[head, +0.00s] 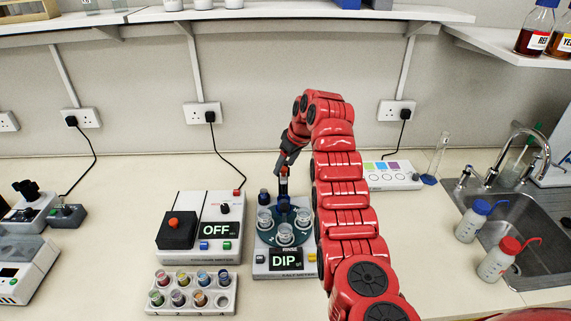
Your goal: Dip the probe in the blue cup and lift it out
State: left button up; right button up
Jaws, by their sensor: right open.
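The salt meter (263,268) stands mid-bench, its display reading "DIP". Several clear cups (284,234) sit on its round top around a dark blue post (284,206). A probe with an orange-brown band (283,184) stands upright at the post. My right gripper (284,163) is open at the probe's top; I cannot tell whether its fingers touch it. A cup with blue contents (203,277) sits in the white rack (150,310) in front. I cannot tell whether a blue cup is on the meter; my arm hides its right side. My left gripper is out of view.
A box reading "OFF" (188,258) stands left of the meter. At right are a white panel with coloured squares (389,181), a sink (500,235) and two wash bottles, blue-capped (470,222) and red-capped (497,263). A shelf (270,14) runs above. The front bench is partly clear.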

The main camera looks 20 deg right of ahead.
jog(key=shift+r, duration=0.25)
jog(key=p+v, duration=0.1)
jog(key=v, duration=1.6)
jog(key=shift+s+f, duration=0.1)
jog(key=shift+s, duration=0.05)
